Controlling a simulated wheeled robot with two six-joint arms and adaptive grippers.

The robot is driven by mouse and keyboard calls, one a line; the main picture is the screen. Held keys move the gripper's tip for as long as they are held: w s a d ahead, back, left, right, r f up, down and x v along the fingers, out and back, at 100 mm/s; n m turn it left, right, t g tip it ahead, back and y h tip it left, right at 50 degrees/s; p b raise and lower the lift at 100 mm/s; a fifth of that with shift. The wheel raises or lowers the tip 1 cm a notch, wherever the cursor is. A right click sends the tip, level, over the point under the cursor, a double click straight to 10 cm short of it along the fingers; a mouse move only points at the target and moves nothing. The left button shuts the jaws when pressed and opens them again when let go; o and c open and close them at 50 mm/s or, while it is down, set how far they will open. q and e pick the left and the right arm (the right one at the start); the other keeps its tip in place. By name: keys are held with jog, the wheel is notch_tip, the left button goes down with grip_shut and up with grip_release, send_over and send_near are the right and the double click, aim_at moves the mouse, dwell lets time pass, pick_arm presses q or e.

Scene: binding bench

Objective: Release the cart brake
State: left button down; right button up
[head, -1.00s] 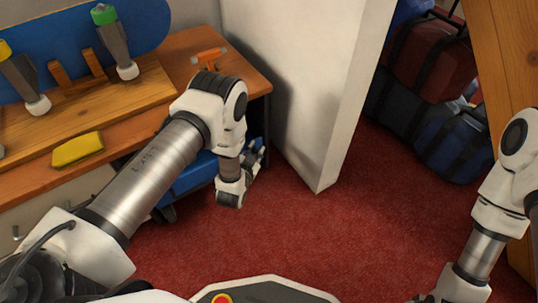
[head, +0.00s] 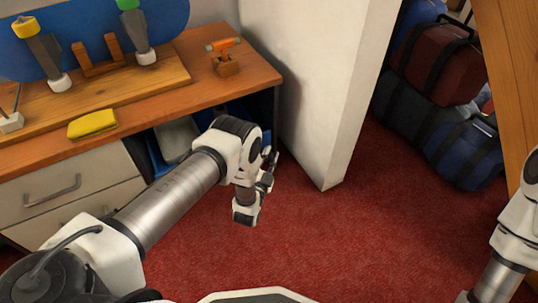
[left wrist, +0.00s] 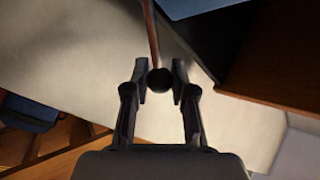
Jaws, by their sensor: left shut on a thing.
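A dark round knob (left wrist: 160,80) on a thin reddish rod (left wrist: 152,35) shows between the fingertips in the left wrist view. My left gripper (left wrist: 160,77) is shut on this knob. In the head view my left gripper (head: 268,168) is low in front of the white wall end, right of the bench opening, small and partly behind its own wrist. The knob cannot be made out there. A blue cart (head: 157,160) with a greyish top shows partly under the bench, mostly hidden by my left arm. My right gripper is out of view.
The wooden bench (head: 262,75) carries an orange-handled tool (head: 223,45), a yellow pad (head: 92,123) and a blue board (head: 90,35). A white wall (head: 325,100) stands beside it. Bags (head: 440,65) are piled behind. Red carpet (head: 330,240) lies open in front.

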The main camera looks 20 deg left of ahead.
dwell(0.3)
pick_arm(q)
jog(key=c, duration=0.9)
grip_release()
jog(key=shift+c, duration=0.2)
jog(key=s+f, duration=0.1)
jog(key=s, duration=0.6)
jog(key=shift+s+d, duration=0.2)
jog(key=shift+d, duration=0.05)
